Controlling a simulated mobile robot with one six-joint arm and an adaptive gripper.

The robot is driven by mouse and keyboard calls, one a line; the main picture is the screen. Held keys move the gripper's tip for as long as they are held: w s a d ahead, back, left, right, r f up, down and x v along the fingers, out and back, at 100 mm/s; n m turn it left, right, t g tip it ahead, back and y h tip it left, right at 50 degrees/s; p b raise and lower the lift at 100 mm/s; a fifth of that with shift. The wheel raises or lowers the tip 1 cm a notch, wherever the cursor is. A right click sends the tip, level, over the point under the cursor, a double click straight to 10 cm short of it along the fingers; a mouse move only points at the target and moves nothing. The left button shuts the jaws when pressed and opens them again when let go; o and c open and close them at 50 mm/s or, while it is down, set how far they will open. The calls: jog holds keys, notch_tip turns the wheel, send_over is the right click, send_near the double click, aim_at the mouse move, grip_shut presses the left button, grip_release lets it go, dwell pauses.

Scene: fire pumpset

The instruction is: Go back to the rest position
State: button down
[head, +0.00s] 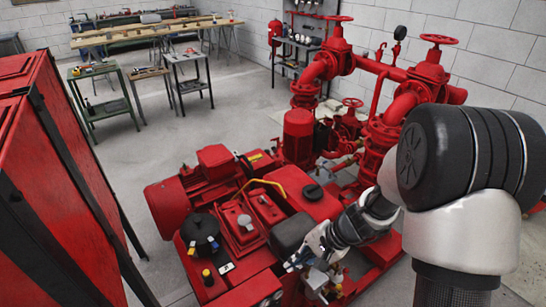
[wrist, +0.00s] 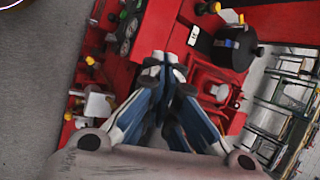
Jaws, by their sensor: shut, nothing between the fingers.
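My gripper (head: 297,262) is over the front part of the red fire pumpset (head: 262,204) in the head view, at the end of my arm reaching in from the right. In the wrist view my gripper (wrist: 165,65) has its fingertips together, with nothing between them. The red pumpset body (wrist: 205,72) lies behind the fingers. A black round cap (wrist: 236,48) on the pumpset is above right of the fingers. I cannot tell how far the fingertips are from the red surface.
A red cabinet (head: 45,160) stands close on the left. Red pipes and valves (head: 335,65) rise behind the pumpset. Small tables (head: 100,103) and a long bench (head: 150,32) stand at the back. The grey floor (head: 215,115) between is clear.

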jog(key=s+r+n+h, duration=0.2)
jog(key=s+r+n, duration=0.45)
jog(key=r, duration=0.75)
jog(key=s+d+r+n+t+h, duration=0.1)
jog(key=s+d+r+h, duration=0.1)
jog(key=s+d+r, duration=0.2)
jog(key=s+d+r+n+t+h, duration=0.1)
jog(key=s+d+r, duration=0.3)
jog(key=s, duration=0.6)
jog(key=shift+t+h, duration=0.7)
jog(key=shift+h, duration=0.1)
